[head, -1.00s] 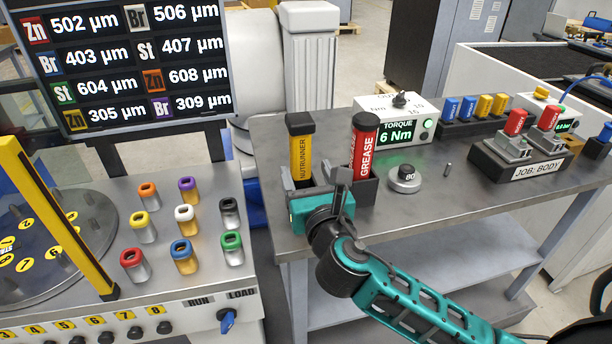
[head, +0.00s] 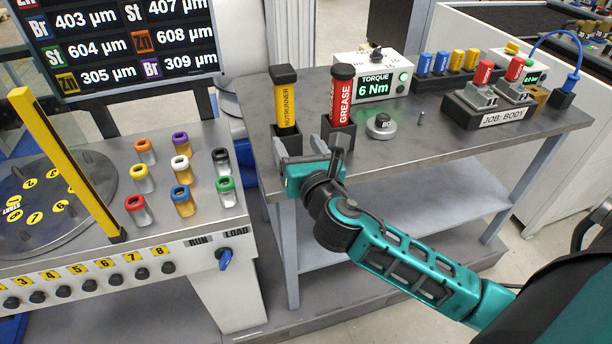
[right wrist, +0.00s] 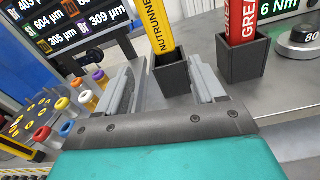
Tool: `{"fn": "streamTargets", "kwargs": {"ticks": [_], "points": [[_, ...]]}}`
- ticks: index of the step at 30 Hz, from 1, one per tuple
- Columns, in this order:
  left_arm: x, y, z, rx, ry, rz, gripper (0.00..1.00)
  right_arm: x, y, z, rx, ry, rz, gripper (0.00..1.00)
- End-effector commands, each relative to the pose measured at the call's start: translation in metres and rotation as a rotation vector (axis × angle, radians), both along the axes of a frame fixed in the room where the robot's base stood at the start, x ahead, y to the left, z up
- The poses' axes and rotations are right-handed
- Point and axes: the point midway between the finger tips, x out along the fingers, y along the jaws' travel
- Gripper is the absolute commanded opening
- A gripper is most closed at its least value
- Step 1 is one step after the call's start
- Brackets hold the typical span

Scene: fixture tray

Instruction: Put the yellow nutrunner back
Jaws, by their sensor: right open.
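The yellow nutrunner (head: 286,106), with a black cap, stands upright in a black square holder (head: 289,141) on the grey bench. It also shows in the right wrist view (right wrist: 160,28), its lower end inside the holder. My right gripper (head: 310,160) is open and empty at the bench's front edge, in front of the holder. In the right wrist view its two grey fingers (right wrist: 163,84) are spread, with the holder beyond and between them, apart from the nutrunner. My left gripper is out of view.
A red grease tube (head: 342,102) stands in its own holder (head: 339,136) just right of the nutrunner. A torque box (head: 375,77) and a round dial (head: 381,127) are further right. A job body fixture (head: 490,108) is at the right. Coloured sockets (head: 181,168) stand on the left station.

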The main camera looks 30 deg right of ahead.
Motion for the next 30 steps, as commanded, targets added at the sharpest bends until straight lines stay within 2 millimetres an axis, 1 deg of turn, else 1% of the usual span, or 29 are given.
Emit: {"fn": "streamTargets", "kwargs": {"ticks": [1, 2, 3, 5, 6, 8, 9, 11, 12, 14, 15, 18, 21, 22, 24, 26, 30], "points": [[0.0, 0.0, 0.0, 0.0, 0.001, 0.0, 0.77, -0.006, 0.004, -0.018, 0.119, 0.028, 0.008, 0.68], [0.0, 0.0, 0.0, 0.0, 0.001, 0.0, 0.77, -0.01, 0.007, -0.029, 0.209, 0.044, 0.01, 0.68], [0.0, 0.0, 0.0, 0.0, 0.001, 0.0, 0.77, -0.016, 0.011, -0.044, 0.341, 0.066, 0.011, 0.68], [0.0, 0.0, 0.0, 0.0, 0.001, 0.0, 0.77, -0.026, 0.018, -0.068, 0.558, 0.102, -0.001, 0.68], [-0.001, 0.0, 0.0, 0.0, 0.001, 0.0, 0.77, -0.035, 0.023, -0.084, 0.709, 0.123, -0.017, 0.68], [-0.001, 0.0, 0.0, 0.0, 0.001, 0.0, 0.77, -0.047, 0.03, -0.105, 0.933, 0.152, -0.053, 0.68], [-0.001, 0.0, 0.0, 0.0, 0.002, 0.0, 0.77, -0.057, 0.035, -0.118, 1.084, 0.17, -0.086, 0.68], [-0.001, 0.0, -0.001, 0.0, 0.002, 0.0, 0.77, -0.072, 0.042, -0.138, 1.319, 0.192, -0.15, 0.68], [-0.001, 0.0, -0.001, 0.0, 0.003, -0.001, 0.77, -0.083, 0.047, -0.15, 1.481, 0.202, -0.204, 0.68], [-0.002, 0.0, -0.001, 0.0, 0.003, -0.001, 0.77, -0.101, 0.054, -0.168, 1.726, 0.208, -0.299, 0.68], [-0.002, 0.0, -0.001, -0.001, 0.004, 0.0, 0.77, -0.112, 0.058, -0.178, 1.883, 0.205, -0.369, 0.68], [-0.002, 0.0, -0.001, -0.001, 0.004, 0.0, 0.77, -0.138, 0.066, -0.197, 2.226, 0.175, -0.548, 0.68], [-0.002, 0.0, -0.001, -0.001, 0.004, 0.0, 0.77, -0.157, 0.07, -0.21, 2.478, 0.125, -0.704, 0.68], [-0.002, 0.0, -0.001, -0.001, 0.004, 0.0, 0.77, -0.162, 0.071, -0.212, 2.536, 0.11, -0.741, 0.68], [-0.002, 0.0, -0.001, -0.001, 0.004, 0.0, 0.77, -0.169, 0.072, -0.216, 2.632, 0.079, -0.808, 0.68], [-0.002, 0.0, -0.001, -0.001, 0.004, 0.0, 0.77, -0.173, 0.072, -0.218, 2.686, 0.062, -0.843, 0.68], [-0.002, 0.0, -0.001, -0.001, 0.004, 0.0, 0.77, -0.174, 0.072, -0.219, 2.719, 0.048, -0.866, 0.68]]}}
